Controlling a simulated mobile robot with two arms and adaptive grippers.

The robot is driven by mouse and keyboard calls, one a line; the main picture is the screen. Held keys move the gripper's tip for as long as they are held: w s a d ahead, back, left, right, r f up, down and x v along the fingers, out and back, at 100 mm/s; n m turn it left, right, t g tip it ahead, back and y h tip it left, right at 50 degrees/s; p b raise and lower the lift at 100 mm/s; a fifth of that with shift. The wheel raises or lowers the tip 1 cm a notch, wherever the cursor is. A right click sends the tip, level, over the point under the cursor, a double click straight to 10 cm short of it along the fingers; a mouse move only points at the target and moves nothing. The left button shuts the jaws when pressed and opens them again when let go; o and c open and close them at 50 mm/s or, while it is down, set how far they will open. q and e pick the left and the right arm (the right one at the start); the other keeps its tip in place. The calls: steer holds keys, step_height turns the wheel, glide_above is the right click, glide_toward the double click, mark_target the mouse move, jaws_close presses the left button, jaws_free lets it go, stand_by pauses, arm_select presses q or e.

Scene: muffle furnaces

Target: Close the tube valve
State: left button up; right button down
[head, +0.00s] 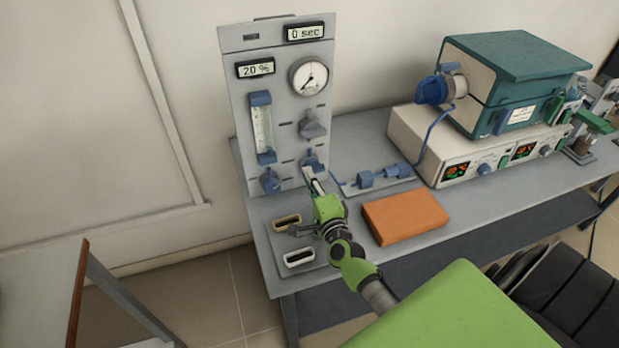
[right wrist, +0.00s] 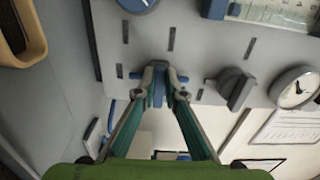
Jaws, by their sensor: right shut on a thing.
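The upright grey panel (head: 293,85) carries several knobs. A small blue valve knob (head: 312,158) sits at its lower right, below a grey knob (head: 312,125). My green right gripper (head: 314,178) reaches up to this blue knob. In the right wrist view, its two fingers (right wrist: 159,92) are shut on the blue knob (right wrist: 158,84), one on each side. Part of the knob is hidden by the fingertips. Another blue knob (head: 270,181) sits lower left on the panel. My left gripper is not in view.
The panel also has a flowmeter (head: 262,128) and a round gauge (head: 309,76). Blue tube fittings (head: 384,174) and an orange block (head: 404,216) lie right of my arm. A muffle furnace (head: 515,75) stands at the right.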

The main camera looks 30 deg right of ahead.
steer(key=c, duration=2.1)
jaws_free()
steer(key=v, duration=1.2)
steer(key=shift+f, duration=0.1)
